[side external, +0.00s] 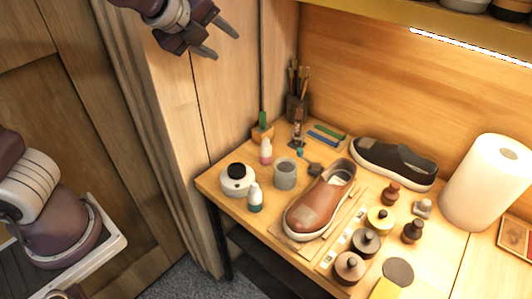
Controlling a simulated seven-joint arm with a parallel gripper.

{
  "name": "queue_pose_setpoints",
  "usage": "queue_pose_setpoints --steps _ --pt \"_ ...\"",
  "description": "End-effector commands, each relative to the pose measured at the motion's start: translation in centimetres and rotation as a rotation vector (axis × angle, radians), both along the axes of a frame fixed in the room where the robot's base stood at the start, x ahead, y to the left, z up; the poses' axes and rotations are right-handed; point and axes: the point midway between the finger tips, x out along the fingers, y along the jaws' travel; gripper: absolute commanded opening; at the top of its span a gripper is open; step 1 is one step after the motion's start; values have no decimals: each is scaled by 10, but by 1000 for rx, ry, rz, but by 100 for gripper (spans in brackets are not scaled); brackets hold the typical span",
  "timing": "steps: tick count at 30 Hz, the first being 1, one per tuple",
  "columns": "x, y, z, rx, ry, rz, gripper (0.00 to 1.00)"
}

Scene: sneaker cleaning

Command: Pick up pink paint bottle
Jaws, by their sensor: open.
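A small pink bottle with a pale top (266,152) stands upright near the back left of the wooden table (215,183). It is behind and to the left of a grey cup (285,174). My gripper (222,40) is open and empty at the top of the side external view, well above the table and apart from the bottle. Nothing hides most of the bottle.
A white round jar (237,179) and a white-and-teal bottle (255,197) stand in front of the pink bottle. A wooden block with a green item (263,130) is close behind it. A brown shoe (319,202), brush holder (297,106) and paper roll (487,183) occupy the table.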

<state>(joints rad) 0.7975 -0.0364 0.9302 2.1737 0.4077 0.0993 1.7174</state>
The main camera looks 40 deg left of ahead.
Motion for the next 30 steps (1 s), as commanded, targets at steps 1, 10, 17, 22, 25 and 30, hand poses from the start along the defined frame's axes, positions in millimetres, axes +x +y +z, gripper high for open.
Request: queue_pose_setpoints --steps 1,10,17,22,25,30 --pt "12 -4 -1 126 -15 -89 46" --pt "63 -39 23 895 -134 -567 46" --pt "62 -36 -33 922 -125 -577 46" --pt "62 -35 -89 919 -123 -575 46" --pt "61 -34 -130 919 -119 -575 46" --pt "60 -34 -223 918 -120 -578 46"
